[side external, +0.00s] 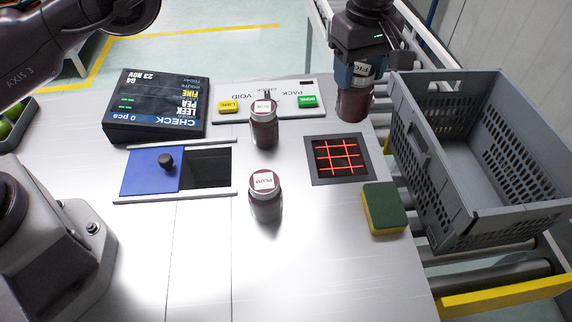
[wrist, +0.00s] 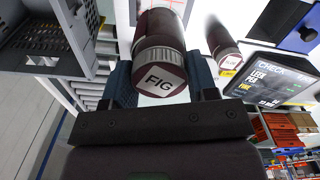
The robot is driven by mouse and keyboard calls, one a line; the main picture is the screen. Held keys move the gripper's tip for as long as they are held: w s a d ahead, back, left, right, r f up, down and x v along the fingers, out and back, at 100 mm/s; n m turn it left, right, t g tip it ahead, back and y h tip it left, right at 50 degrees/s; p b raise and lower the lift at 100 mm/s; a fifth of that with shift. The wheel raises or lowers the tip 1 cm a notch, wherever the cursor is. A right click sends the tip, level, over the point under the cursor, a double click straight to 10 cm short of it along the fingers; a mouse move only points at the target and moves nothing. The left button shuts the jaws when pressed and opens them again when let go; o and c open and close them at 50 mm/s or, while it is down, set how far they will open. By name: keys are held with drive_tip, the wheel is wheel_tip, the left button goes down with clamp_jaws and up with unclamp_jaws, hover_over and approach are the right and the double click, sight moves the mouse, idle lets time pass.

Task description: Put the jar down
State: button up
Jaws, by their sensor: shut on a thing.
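My gripper (side external: 355,76) points down at the back right of the table and is shut on a dark red jar (side external: 353,104) whose lid is labelled FIG. In the wrist view the FIG jar (wrist: 160,35) sits between the two fingers (wrist: 160,82). The jar looks upright; I cannot tell whether its base touches the table. It is beside the grey crate and behind the scanner with red lines. Two similar jars stand on the table: a PLUM jar (side external: 266,203) at the middle front and another jar (side external: 264,128) behind it.
The grey crate (side external: 425,165) stands on rollers at the right. A scanner plate (side external: 312,168) and a green-yellow sponge (side external: 384,208) lie near the right edge. A panel with buttons (side external: 290,113), a CHECK display (side external: 155,105) and a blue sliding cover (side external: 150,180) are further left. The front table is clear.

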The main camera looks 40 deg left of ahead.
drive_tip(key=s+a+r+n, duration=0.1)
drive_tip(key=s+a+r, duration=0.4)
drive_tip(key=s, duration=0.4)
drive_tip(key=s+a+f+n, duration=0.2)
drive_tip(key=s+a, duration=0.2)
drive_tip(key=s, duration=0.3)
drive_tip(key=s+a+f+n, duration=0.2)
drive_tip(key=s+a+f, duration=0.1)
drive_tip(key=s, duration=0.3)
drive_tip(key=w+d+f, duration=0.3)
drive_tip(key=w, duration=0.4)
drive_tip(key=shift+w+d+f, duration=0.15)
drive_tip(key=shift+w+f, duration=0.1)
drive_tip(key=shift+w, duration=0.1)
drive_tip(key=w+f, duration=0.1)
drive_tip(key=f, duration=0.1)
drive_tip(key=w+d+f, duration=0.1)
drive_tip(key=w, duration=0.1)
drive_tip(key=w+d+f, duration=0.1)
drive_tip(key=f, duration=0.1)
drive_tip(key=shift+w+f, duration=0.3)
drive_tip(key=shift+f, duration=0.05)
drive_tip(key=shift+w+d+f, duration=0.1)
drive_tip(key=shift+w+f, duration=0.05)
drive_tip(key=shift+f, duration=1.55)
